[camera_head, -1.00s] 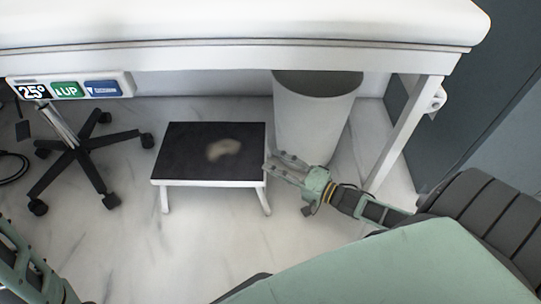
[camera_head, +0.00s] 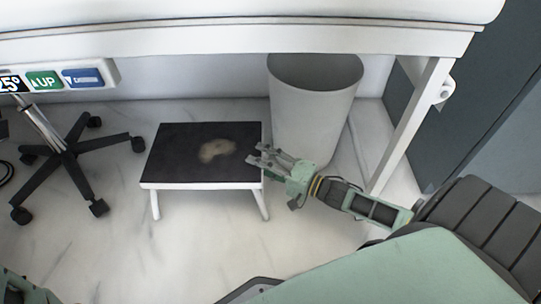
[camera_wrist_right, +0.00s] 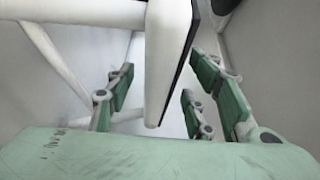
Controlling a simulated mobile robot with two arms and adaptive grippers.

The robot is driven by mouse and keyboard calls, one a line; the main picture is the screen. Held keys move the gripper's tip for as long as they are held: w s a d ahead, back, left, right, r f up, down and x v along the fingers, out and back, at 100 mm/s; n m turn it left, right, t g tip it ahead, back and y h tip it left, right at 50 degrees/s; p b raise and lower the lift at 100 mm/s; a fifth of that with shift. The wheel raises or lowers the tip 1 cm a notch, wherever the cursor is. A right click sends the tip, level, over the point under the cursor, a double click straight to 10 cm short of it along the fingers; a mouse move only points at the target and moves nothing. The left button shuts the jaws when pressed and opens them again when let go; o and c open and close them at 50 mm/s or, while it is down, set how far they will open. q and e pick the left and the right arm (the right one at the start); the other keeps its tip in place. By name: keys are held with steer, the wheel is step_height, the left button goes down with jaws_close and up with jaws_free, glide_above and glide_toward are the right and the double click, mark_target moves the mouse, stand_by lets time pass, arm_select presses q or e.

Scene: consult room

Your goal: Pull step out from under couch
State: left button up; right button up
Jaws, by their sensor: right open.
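The step (camera_head: 180,170) has a black top with a pale worn patch and a white frame with legs. It stands on the floor under the front edge of the white couch (camera_head: 250,42). My right gripper (camera_head: 265,158) is open at the step's right edge. In the right wrist view, the step's white rim (camera_wrist_right: 166,55) lies between the spread fingers of the right gripper (camera_wrist_right: 160,82). I cannot tell whether the fingers touch it. My left gripper is out of view; only a bit of my left arm shows at the bottom left.
A grey-white bin (camera_head: 315,115) stands just behind my right gripper. A couch leg (camera_head: 412,125) stands to the right. The floor in front of the step is clear.

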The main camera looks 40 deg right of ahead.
steer(key=b+x, duration=0.1)
steer(key=x, duration=0.2)
steer(key=shift+w+a+f+b, duration=0.15)
steer(key=shift+w+b, duration=0.05)
steer(key=shift+b, duration=0.15)
steer(key=shift+w+a, duration=0.15)
steer(key=shift+w, duration=0.15)
jaws_close()
stand_by(0.3)
